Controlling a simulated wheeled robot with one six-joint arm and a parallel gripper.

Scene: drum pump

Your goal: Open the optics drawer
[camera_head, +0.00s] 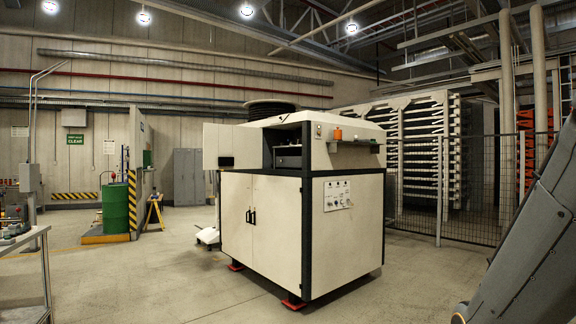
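A cream machine cabinet (262,230) with black corner posts stands in the middle of the head view. I cannot tell for sure which part is the optics drawer. A dark open recess (288,156) in the upper part holds small dark parts. A cream panel (232,146) with a dark rectangle is to the left of the recess. Below are two shut doors with black handles (251,217). The right side has a control panel (337,195) with knobs. My gripper is not in view; only a grey link of my arm shows at the right edge.
Red feet (294,302) stick out at floor level. A mesh fence (460,190) stands behind right. A green drum (115,208) and a bench (22,240) are at left. The floor in front is clear.

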